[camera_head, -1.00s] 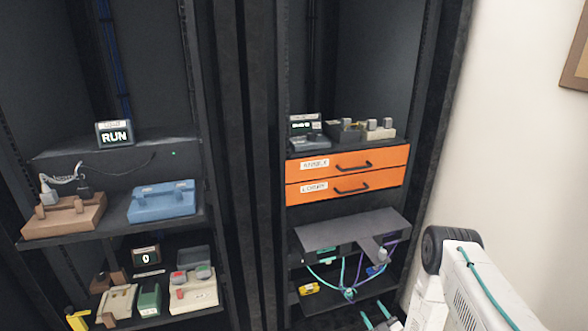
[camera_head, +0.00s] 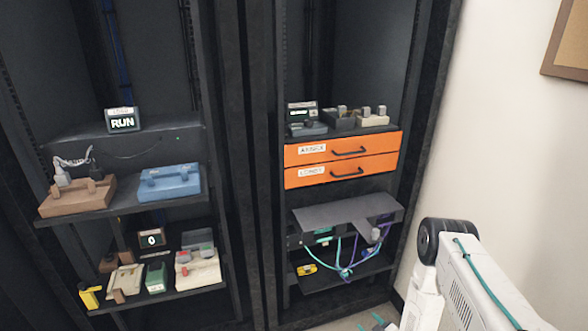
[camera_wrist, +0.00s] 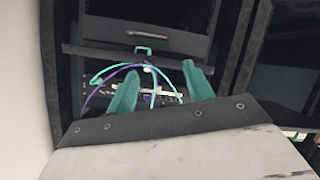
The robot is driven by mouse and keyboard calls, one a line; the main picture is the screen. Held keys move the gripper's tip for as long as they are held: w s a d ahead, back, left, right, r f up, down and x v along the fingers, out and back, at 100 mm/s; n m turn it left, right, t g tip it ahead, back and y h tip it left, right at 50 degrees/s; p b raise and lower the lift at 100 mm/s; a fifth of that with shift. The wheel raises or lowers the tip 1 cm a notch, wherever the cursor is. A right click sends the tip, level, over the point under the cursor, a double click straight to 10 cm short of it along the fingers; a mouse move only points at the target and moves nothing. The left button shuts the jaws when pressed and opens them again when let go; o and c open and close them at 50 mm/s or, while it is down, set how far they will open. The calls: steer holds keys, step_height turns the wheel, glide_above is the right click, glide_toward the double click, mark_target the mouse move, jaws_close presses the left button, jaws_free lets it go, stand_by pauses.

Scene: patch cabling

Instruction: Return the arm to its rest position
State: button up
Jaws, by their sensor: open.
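My white arm (camera_head: 478,285) with a teal cable along it reaches in from the lower right in the head view. My gripper (camera_head: 371,322) shows only as teal fingertips at the bottom edge of that view. In the wrist view my gripper (camera_wrist: 160,82) has its two teal fingers apart, with nothing held between them. Teal and purple cables (camera_wrist: 118,70) show beyond the fingers, hanging at the patch shelf. The gripper's body below the fingertips is cut off in the head view.
The right rack holds orange drawers (camera_head: 345,160), both shut, above a grey patch shelf (camera_head: 345,213) with looped cables (camera_head: 345,270) and a small yellow item (camera_head: 307,269). The left rack holds a blue device (camera_head: 169,183) and a RUN display (camera_head: 122,120).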

steer(key=s+d+r+m+g+h, duration=0.2)
steer(key=s+r+g, duration=0.15)
steer(key=r, duration=0.65)
steer(key=s+d+r+m+g+h, duration=0.1)
steer(key=s+d+r+m+g, duration=0.15)
steer(key=r+g, duration=0.45)
steer(key=s+d+r+m+g+h, duration=0.2)
steer(key=s+r+g, duration=0.15)
steer(key=r, duration=0.85)
steer(key=s+a+r, duration=0.2)
steer(key=s+r, duration=0.6)
steer(key=r, duration=0.3)
steer(key=s+a+r+m+t, duration=0.1)
steer(key=s+a+r, duration=0.1)
steer(key=s+r, duration=0.7)
steer(key=s+a+r+t, duration=0.1)
steer(key=s+a+r, duration=0.2)
steer(key=s+r, duration=0.6)
step_height(320, 180, up, 6)
steer(key=shift+s+r+m+y, duration=0.15)
steer(key=shift+m+y, duration=0.2)
steer(key=shift+y, duration=0.05)
